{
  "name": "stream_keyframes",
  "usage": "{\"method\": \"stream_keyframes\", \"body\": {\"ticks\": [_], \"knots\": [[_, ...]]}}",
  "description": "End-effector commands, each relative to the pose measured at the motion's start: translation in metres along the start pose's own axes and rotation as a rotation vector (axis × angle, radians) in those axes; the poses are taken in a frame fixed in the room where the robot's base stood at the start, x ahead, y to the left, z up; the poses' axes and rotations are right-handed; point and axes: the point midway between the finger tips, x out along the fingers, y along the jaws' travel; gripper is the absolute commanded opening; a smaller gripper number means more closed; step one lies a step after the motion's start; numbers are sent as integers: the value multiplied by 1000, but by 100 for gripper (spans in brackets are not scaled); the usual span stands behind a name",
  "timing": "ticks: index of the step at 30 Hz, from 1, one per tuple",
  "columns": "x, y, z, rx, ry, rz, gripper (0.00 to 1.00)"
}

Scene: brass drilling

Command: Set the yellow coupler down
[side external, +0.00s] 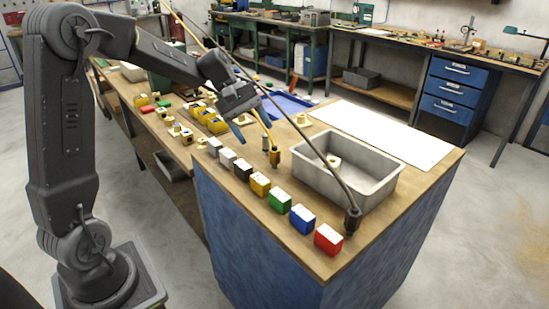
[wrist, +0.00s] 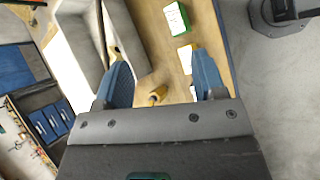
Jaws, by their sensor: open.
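The yellow coupler (side external: 275,158) stands about upright on the wooden bench top, left of the grey bin, at the lower end of a yellow hose. My gripper (side external: 255,119) is above it, with its two blue fingers spread. The yellow hose passes close by the fingers. In the wrist view the coupler (wrist: 157,97) shows small in the gap between the fingers (wrist: 160,58), clear of both. I see nothing clamped in the jaws.
A dark coupler (side external: 353,220) on a black hose stands by the front corner of the grey bin (side external: 377,189). A row of coloured blocks, including a red one (side external: 328,240) and a green one (side external: 279,201), lines the near edge. A white sheet (side external: 385,137) lies behind.

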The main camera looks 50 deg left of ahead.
Motion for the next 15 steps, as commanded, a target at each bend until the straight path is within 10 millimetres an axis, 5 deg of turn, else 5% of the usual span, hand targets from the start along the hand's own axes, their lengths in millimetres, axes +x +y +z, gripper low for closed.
{"method": "stream_keyframes", "body": {"ticks": [1,9,15], "knots": [[2,3,-27,-99,-49,32,64],[1,2,-151,-545,-303,235,64],[2,-11,-204,-717,-419,331,64]]}}
